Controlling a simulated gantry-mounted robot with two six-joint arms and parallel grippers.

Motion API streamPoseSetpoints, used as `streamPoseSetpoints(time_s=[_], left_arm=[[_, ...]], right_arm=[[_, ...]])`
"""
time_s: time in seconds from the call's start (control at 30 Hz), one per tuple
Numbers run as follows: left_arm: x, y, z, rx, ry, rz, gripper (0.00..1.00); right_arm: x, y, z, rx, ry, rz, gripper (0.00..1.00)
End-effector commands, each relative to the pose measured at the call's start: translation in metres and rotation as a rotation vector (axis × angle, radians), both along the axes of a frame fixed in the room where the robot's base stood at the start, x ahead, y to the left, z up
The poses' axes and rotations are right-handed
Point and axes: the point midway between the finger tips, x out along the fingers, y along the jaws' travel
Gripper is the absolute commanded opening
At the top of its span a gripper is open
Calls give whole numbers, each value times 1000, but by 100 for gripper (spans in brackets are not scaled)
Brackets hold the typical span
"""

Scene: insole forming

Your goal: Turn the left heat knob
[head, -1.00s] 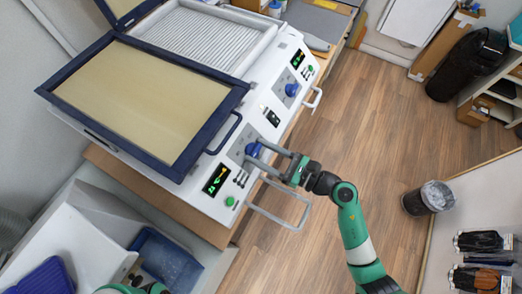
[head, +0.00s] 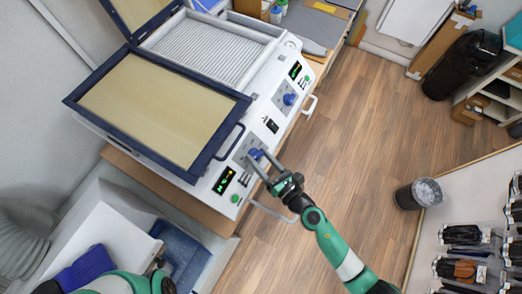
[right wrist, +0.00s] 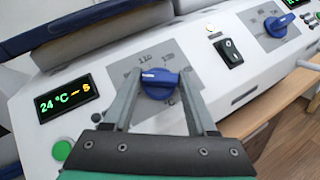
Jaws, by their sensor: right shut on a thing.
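The left heat knob (head: 255,154) is blue and sits on a grey dial plate on the white front panel of the machine. In the right wrist view the knob (right wrist: 159,84) is between the two grey fingers, with temperature marks printed above it. Part of its dial is hidden by the fingers. My right gripper (head: 258,158) is shut on this knob, one finger on each side. It also shows in the right wrist view (right wrist: 158,98). My left gripper is not in view; only part of my left arm shows at the bottom left of the head view.
A second blue knob (head: 289,99) is farther along the panel. A black switch (head: 271,125) lies between the knobs. A lit display (head: 223,181) and a green button (head: 235,198) are at the near end. A metal handle (head: 272,211) sticks out below the panel.

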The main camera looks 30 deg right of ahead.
Motion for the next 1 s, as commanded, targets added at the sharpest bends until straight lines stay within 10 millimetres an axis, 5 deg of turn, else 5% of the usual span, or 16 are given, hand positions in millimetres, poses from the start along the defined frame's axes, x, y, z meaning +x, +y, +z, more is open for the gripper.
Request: streamPoseSetpoints(time_s=[0.3, 0.93, 0.97, 1.0], left_arm=[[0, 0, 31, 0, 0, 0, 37], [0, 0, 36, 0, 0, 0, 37], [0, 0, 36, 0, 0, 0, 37], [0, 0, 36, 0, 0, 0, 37]], right_arm=[[1, 3, 6, 100, 61, -130, 2], [1, 2, 3, 130, 83, -177, 2], [1, 2, 3, 129, 83, -177, 61], [1, 2, 3, 129, 83, -177, 68]])
